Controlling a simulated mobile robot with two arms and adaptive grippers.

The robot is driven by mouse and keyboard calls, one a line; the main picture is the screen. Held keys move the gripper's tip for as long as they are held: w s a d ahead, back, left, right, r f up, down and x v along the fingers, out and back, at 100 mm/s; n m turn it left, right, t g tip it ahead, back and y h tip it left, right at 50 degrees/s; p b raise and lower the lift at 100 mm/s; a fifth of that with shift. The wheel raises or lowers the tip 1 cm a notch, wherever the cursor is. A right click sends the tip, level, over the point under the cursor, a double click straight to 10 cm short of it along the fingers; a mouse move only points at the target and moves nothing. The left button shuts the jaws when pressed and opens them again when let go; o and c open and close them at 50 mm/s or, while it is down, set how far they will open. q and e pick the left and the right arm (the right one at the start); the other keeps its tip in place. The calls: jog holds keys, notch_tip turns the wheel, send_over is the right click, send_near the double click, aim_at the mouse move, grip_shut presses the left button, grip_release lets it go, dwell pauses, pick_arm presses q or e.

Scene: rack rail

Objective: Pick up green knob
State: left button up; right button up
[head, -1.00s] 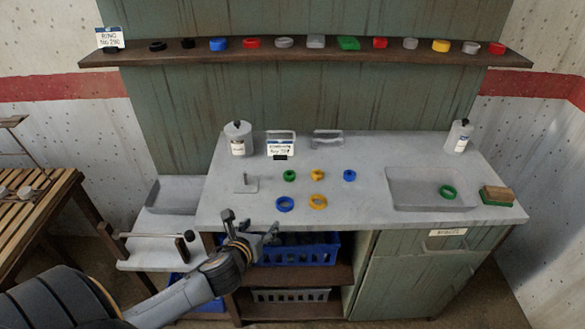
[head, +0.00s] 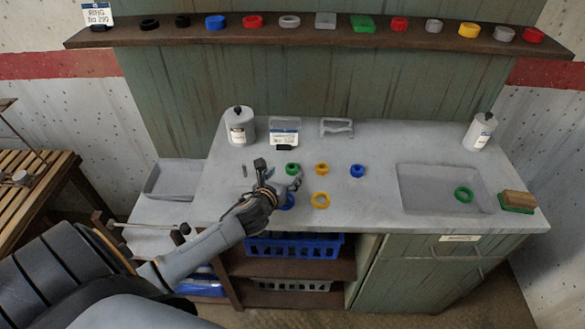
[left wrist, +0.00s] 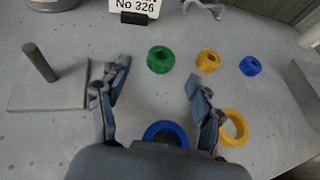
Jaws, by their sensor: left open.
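The green knob (head: 292,169) sits on the grey worktop, left of a yellow knob (head: 322,169) and a blue knob (head: 357,170). In the left wrist view the green knob (left wrist: 161,59) lies ahead of my left gripper, between the lines of its two fingers. My left gripper (head: 279,172) is open and empty; it also shows in the left wrist view (left wrist: 157,92). In the head view it is just left of the green knob and partly covers a blue ring (head: 288,202). My right gripper is not in view.
A yellow ring (head: 321,200) lies near the front of the worktop. A plate with an upright peg (left wrist: 52,86) stands left of my gripper. A sink (head: 415,190) at the right holds a green ring (head: 463,194). A small sign (head: 284,137) stands behind the knobs.

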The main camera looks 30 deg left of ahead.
aim_at(293, 166)
pick_arm(q)
jog(key=shift+x, duration=0.75)
jog(key=x, duration=0.3)
jog(key=shift+w+p, duration=0.25)
jog(key=shift+p, duration=0.15)
jog(key=shift+w+f, duration=0.15)
jog(key=shift+w, duration=0.2)
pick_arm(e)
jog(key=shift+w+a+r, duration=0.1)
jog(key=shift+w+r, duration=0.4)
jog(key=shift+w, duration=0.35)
pick_arm(q)
jog(key=c, duration=1.3)
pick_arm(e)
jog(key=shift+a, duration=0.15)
